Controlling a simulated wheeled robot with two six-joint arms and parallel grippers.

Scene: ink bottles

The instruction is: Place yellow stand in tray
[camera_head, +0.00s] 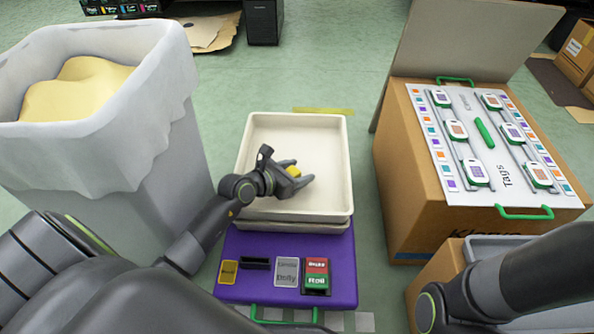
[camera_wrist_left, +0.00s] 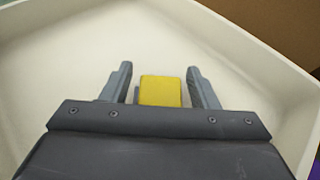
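The yellow stand (camera_head: 293,171) is a small yellow block inside the white tray (camera_head: 262,127). In the left wrist view the yellow stand (camera_wrist_left: 160,91) shows between the two grey fingers of my left gripper (camera_wrist_left: 161,84), with narrow gaps at its sides. My left gripper (camera_head: 297,172) is open, low inside the tray, around the stand. I cannot tell if the stand rests on the tray floor. The tray wall (camera_wrist_left: 268,62) also shows in the left wrist view. My right gripper is not in view; only part of my right arm shows at the lower right.
The tray sits behind a purple platform (camera_head: 241,291) with several small labelled items. A large white-lined bin (camera_head: 150,110) stands at the left. A cardboard box (camera_head: 407,170) with a tag board (camera_head: 480,118) stands at the right. The tray's back is clear.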

